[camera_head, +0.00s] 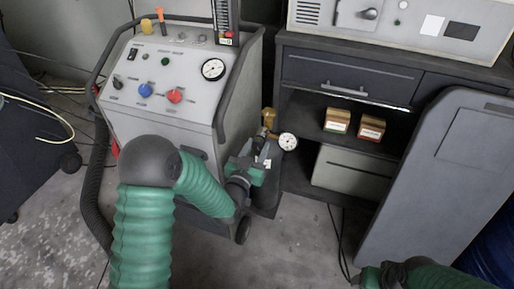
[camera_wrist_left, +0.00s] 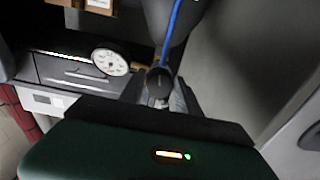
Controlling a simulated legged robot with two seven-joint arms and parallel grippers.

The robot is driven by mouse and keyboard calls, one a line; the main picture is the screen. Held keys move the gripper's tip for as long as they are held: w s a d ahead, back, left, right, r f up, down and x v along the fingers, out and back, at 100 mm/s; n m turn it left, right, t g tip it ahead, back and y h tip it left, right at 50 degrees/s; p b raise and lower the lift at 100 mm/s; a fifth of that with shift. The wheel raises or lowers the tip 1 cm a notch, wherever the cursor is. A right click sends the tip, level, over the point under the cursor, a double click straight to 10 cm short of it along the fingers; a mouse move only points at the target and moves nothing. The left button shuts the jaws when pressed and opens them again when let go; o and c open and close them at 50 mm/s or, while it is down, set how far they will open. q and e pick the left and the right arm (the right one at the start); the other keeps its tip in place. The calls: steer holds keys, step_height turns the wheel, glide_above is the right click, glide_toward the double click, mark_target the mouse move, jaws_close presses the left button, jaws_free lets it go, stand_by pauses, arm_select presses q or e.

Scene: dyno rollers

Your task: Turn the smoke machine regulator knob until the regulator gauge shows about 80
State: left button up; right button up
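The smoke machine (camera_head: 170,75) is a grey cabinet with knobs and a panel gauge on its sloped top. Beside its right side is a brass regulator (camera_head: 269,118) with a round white regulator gauge (camera_head: 288,141). My left gripper (camera_head: 262,158) is at the regulator, just left of and below the gauge. In the left wrist view, a dark round regulator knob (camera_wrist_left: 158,83) lies between its fingers, and the gauge (camera_wrist_left: 110,62) shows to the left. Whether the fingers press on the knob is unclear. The gauge reading is too small to tell. My right gripper (camera_head: 385,275) is partly visible at the bottom edge.
A dark workbench (camera_head: 345,82) with small boxes on its shelf (camera_head: 372,127) stands behind the regulator. A large grey panel (camera_head: 440,170) stands at the right. A blue hose (camera_wrist_left: 174,30) runs above the knob in the wrist view. Floor is clear at the lower middle.

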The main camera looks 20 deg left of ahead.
arm_select(q)
jaws_close()
steer(key=shift+n, duration=0.3)
steer(key=o, duration=0.5)
jaws_free()
steer(key=shift+s, duration=0.1)
